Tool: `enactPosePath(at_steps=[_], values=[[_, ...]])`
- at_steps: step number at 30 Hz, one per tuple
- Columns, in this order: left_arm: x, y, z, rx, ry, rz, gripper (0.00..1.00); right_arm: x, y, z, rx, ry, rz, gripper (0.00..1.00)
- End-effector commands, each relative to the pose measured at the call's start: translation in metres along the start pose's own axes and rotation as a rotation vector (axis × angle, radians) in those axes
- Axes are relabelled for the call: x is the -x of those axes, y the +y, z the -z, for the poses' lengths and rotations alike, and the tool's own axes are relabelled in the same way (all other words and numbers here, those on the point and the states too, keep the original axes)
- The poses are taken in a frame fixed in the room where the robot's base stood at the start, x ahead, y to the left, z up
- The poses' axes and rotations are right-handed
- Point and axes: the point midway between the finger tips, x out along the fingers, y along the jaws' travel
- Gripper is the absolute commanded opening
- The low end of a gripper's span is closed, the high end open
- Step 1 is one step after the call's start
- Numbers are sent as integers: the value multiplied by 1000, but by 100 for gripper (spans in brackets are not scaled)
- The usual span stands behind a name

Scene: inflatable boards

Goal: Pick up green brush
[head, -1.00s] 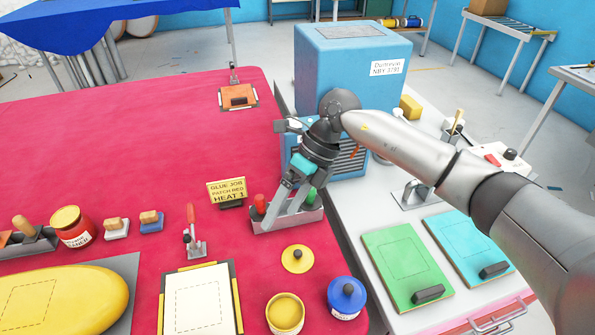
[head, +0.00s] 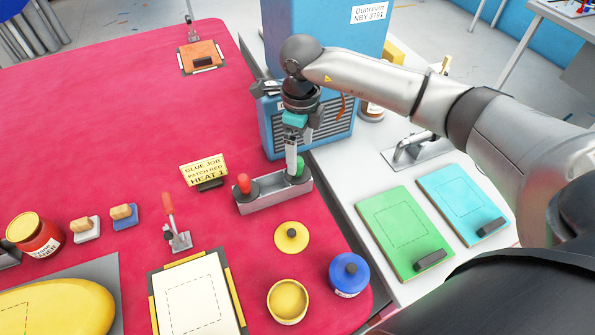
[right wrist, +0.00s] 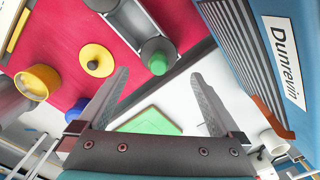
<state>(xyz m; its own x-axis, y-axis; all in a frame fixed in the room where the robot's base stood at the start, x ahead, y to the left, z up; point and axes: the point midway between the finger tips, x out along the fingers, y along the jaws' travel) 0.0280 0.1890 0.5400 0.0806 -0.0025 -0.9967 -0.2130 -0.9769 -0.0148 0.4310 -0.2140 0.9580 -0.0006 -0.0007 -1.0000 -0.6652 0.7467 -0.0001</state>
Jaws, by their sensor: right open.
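The green brush (head: 301,167) stands with its green handle up in the right end of a grey metal holder (head: 268,201). A red-handled brush (head: 243,184) stands in the left end. My right gripper (head: 292,170) points down, open and empty, at the green brush; one finger partly covers the green handle in the head view. In the right wrist view, the green handle (right wrist: 158,63) shows just beyond the open fingers (right wrist: 160,76), roughly midway between them. I cannot tell whether a finger touches it. My left gripper is not in view.
A blue machine (head: 345,120) stands close behind the gripper. A yellow sign (head: 204,171) is left of the holder. A yellow lid (head: 291,237), an open yellow tin (head: 287,301) and a blue jar (head: 348,274) sit in front. Green (head: 402,225) and cyan (head: 470,200) boards lie right.

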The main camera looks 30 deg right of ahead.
Motion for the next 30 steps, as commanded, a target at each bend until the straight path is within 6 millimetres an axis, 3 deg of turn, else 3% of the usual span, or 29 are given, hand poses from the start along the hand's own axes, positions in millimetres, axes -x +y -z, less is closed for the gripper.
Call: enactPosePath(at_steps=[5,15,23,30], values=[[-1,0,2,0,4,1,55,-12,1,-1,1,1,-1,100],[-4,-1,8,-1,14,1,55,-56,3,-5,0,0,-1,100],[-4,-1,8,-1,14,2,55,-59,3,-5,1,-1,0,100],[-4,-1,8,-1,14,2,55,-58,3,-5,1,-1,0,75]])
